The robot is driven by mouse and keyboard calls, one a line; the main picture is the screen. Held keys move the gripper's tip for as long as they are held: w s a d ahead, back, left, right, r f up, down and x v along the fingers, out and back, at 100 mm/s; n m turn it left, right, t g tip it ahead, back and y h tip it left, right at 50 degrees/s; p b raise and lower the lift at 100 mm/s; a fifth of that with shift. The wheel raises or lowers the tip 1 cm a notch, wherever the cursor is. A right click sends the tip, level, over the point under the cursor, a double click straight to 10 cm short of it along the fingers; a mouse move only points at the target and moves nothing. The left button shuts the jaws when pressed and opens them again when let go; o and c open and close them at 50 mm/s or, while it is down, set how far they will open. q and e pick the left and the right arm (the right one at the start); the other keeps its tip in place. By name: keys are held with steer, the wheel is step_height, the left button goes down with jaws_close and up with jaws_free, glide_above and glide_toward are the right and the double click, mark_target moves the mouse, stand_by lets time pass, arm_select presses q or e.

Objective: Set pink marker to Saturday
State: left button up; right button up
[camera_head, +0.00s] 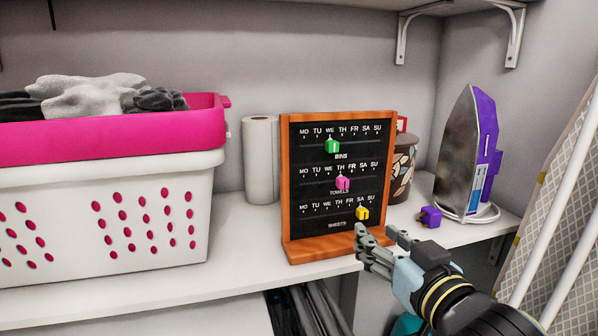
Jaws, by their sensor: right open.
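The wooden day board (287,190) with a black face stands upright on the white shelf. It has three rows of days with a sliding marker in each. The pink marker (343,183) is in the middle row, TOWELS, under about TH. The green marker (332,146) is in the top row, BINS, under about WE. The yellow marker (361,213) is in the bottom row, SHEETS, under about SA. My right gripper (377,236) is open and empty, in front of the board's lower right corner, below the pink marker. My left gripper is not in view.
A white laundry basket (110,220) with a pink basket (150,138) of clothes on top stands left. A paper roll (261,160) is left of the board. A patterned jar (403,170), a purple iron (470,150) and its plug (430,216) are right. An ironing board (560,190) leans far right.

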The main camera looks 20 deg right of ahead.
mark_target(345, 188)
steer(key=shift+t, duration=0.3)
steer(key=w+r+p, duration=0.1)
steer(key=w, duration=0.2)
steer(key=w+r+p, duration=0.1)
steer(key=w, duration=0.2)
steer(key=w+r, duration=0.2)
steer(key=w, duration=0.2)
steer(key=shift+a+p, duration=0.15)
steer(key=shift+p, duration=0.25)
steer(key=shift+w+f, duration=0.1)
steer(key=shift+w, duration=0.45)
jaws_close()
